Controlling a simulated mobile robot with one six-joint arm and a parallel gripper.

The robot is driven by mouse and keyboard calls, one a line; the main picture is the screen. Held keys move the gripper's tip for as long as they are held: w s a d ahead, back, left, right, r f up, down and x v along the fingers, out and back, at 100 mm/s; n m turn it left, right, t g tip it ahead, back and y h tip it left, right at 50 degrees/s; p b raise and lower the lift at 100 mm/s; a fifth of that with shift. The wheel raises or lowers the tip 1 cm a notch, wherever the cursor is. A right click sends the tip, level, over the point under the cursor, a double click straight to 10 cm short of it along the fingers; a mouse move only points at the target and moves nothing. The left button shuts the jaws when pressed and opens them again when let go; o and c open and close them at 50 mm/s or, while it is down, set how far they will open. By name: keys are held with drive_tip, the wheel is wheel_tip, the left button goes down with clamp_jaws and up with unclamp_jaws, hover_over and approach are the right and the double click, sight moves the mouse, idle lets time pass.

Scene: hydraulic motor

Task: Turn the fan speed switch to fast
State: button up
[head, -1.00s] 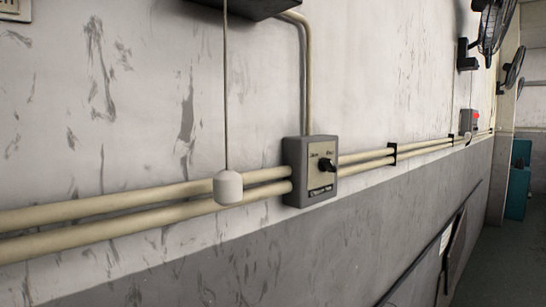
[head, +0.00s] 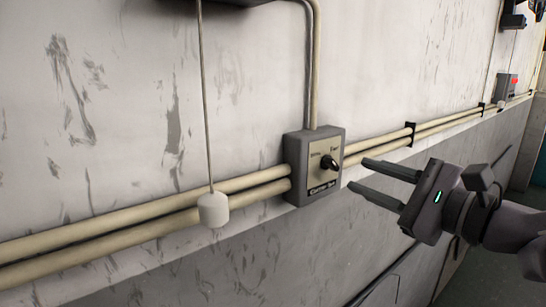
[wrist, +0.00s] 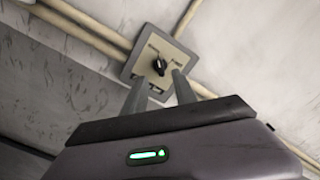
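The fan speed switch is a grey wall box (head: 297,165) with a pale face plate and a black knob (head: 329,162). The words on its plate are too small to read surely. My gripper (head: 364,174) comes in from the right in the head view, its two fingers apart and pointing at the box, with nothing between them. The fingertips are a short way right of the knob and do not appear to touch it. In the wrist view the knob (wrist: 159,67) shows just beyond and between the tips of my open gripper (wrist: 158,84).
Two cream pipes (head: 110,225) run along the wall into both sides of the box. A white pull knob (head: 213,210) hangs on a cord to its left. A grey box with a red part (head: 507,87) is farther along the wall.

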sight(337, 166)
drive_tip(key=x, duration=0.6)
drive_tip(key=shift+w+a+p, duration=0.2)
drive_tip(key=shift+w+p, duration=0.1)
drive_tip(key=shift+p, duration=0.1)
drive_tip(key=shift+c, duration=0.2)
clamp_jaws()
